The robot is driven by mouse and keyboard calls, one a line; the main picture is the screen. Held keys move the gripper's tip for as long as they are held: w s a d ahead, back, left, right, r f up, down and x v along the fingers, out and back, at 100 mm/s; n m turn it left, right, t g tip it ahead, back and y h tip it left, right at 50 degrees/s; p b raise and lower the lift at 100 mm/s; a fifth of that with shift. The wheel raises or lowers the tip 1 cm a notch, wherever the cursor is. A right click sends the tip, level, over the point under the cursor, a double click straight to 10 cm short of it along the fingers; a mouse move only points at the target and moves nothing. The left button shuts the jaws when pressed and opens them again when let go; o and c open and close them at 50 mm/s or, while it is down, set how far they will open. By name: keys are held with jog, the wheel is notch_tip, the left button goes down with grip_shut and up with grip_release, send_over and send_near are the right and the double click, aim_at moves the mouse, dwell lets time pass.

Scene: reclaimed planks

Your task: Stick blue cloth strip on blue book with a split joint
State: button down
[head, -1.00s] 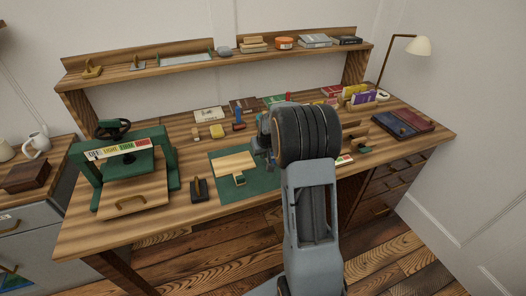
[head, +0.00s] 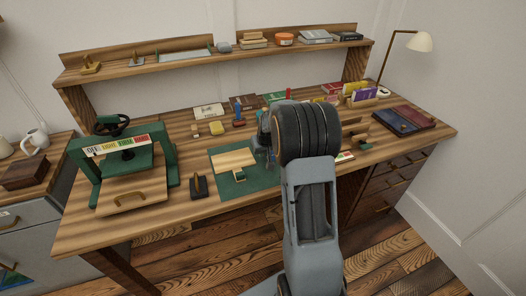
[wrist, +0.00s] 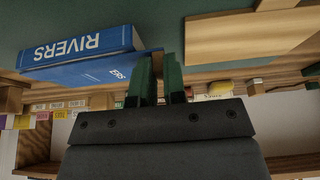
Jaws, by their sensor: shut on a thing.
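The blue book, lettered RIVERS (wrist: 85,55), lies at the left in the upside-down wrist view, close beside my fingers. My arm hides it in the head view, and I cannot make out its split joint. My gripper (wrist: 160,80) has its two green fingers close together, shut on a thin thing, most likely the blue cloth strip. The strip itself is not clearly visible. In the head view my gripper is mostly hidden behind my dark wrist, over the right side of the green mat (head: 262,183).
A pale board (head: 233,159) lies on the mat. A green press (head: 165,160) stands at the left and a black stand (head: 198,187) beside the mat. Upright books (head: 362,97) and a blue-and-red flat case (head: 402,120) are at the right. A shelf (head: 215,62) spans the back.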

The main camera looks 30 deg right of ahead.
jog(key=shift+f, duration=0.2)
jog(key=c, duration=1.1)
grip_release()
jog(key=shift+r, duration=0.1)
jog(key=d+v, duration=0.1)
jog(key=v, duration=1.2)
jog(key=shift+a+r, duration=0.35)
jog(key=shift+a, duration=0.05)
